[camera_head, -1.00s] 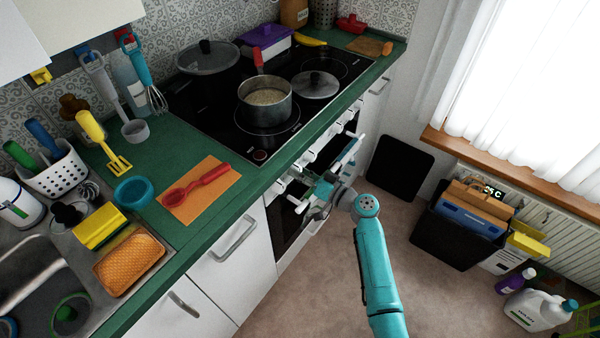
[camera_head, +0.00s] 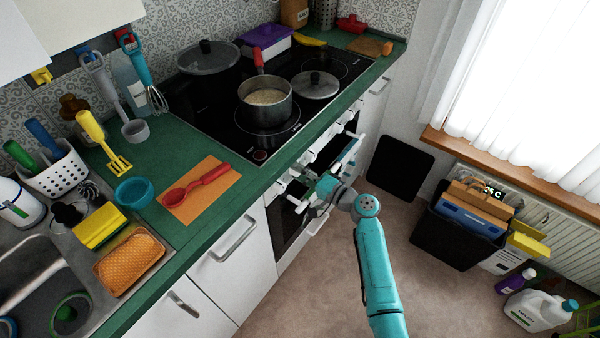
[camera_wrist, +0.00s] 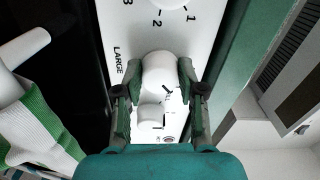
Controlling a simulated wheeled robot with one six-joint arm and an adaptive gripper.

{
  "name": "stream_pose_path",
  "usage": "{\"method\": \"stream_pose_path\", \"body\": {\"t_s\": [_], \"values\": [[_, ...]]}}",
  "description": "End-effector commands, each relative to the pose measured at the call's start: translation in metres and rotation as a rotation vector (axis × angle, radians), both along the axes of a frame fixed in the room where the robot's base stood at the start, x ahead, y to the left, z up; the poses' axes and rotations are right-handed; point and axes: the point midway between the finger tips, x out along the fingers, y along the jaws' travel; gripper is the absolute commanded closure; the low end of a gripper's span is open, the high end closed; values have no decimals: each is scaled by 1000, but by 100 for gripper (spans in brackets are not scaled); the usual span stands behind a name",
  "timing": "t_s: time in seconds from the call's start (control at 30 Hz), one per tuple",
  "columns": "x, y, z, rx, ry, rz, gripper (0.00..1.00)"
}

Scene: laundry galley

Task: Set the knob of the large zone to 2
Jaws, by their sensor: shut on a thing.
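My gripper (camera_wrist: 158,88) is shut on a white knob (camera_wrist: 158,70) in the wrist view, with one finger on each side of it. The word LARGE is printed on the white panel (camera_wrist: 118,35) beside this knob. A dark mark shows on the knob's near side; I cannot tell which number it points to. A second white knob (camera_wrist: 165,3) with 1, 2 and 3 printed around it is cut off at the top edge. In the head view my gripper (camera_head: 315,190) is at the stove front, and the held knob is hidden there.
The black cooktop (camera_head: 210,125) holds a pot (camera_head: 265,102) and lids. The oven front (camera_head: 290,225) has a handle below the knobs. A green and white striped cloth (camera_wrist: 45,125) hangs at left in the wrist view.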

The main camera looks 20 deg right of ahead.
Motion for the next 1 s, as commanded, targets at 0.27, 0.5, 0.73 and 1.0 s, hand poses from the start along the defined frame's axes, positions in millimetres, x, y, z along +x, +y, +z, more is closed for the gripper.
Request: {"method": "stream_pose_path", "body": {"t_s": [0.27, 0.5, 0.73, 1.0], "values": [[0, -1, 0, 210, 154, -2, 95], [0, -1, 0, 391, 285, -3, 95], [0, -1, 0, 541, 394, -3, 95], [0, -1, 0, 658, 479, -3, 95]]}}
